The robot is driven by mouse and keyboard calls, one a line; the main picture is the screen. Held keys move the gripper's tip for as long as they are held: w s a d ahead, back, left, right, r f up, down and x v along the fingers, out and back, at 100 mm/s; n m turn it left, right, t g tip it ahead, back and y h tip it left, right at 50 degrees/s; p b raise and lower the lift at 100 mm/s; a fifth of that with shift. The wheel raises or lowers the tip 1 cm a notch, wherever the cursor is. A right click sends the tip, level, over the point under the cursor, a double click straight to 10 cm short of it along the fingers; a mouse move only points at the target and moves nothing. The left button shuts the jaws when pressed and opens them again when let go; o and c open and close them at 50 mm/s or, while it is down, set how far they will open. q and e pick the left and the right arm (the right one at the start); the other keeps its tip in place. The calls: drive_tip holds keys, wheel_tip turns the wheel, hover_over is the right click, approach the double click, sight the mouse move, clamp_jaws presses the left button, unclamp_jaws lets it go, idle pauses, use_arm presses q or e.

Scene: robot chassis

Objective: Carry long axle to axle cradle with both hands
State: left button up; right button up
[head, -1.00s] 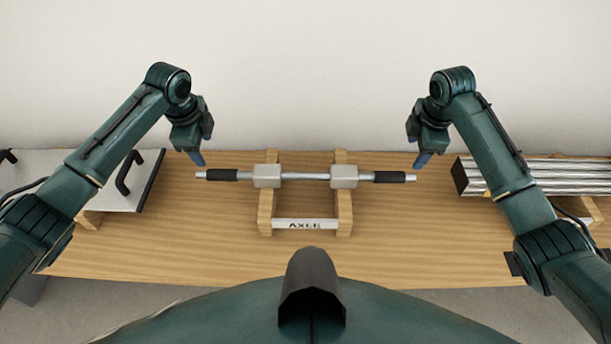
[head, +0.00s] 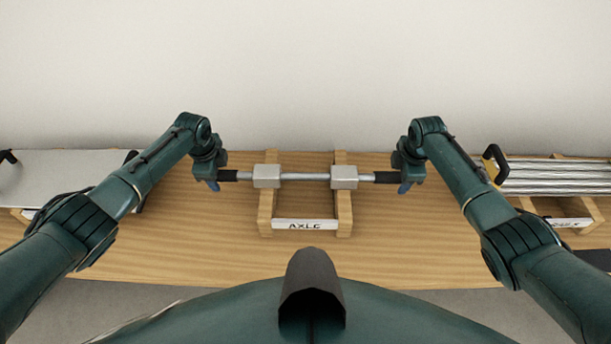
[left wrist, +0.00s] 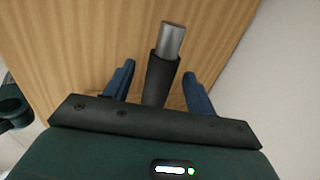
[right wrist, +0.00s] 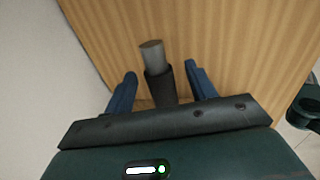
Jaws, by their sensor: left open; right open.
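The long axle (head: 305,177) is a grey rod with two pale blocks and black grips near its ends. It lies level across the wooden axle cradle (head: 344,215), which has a white front label. My left gripper (head: 213,184) is open at the axle's left end; in the left wrist view the black grip (left wrist: 161,82) lies between its apart blue fingers. My right gripper (head: 404,186) is open at the right end; in the right wrist view the black grip (right wrist: 160,88) lies between its fingers. Both arms partly hide the axle's tips in the head view.
A pale panel (head: 60,172) with dark handles sits on the table's left. Several metal bars (head: 555,175) rest on a wooden stand (head: 585,210) at the right. The wooden table (head: 400,250) is clear in front of the cradle; a plain wall stands behind.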

use_arm(q)
drive_tip(key=shift+c, duration=0.5)
use_arm(e)
drive_tip(key=shift+c, duration=0.5)
use_arm(q)
clamp_jaws()
use_arm(e)
clamp_jaws()
use_arm(q)
drive_tip(key=shift+w+r, duration=0.2)
drive_tip(key=shift+r, duration=0.05)
use_arm(e)
drive_tip(key=shift+w+r, duration=0.15)
drive_tip(key=shift+r, duration=0.1)
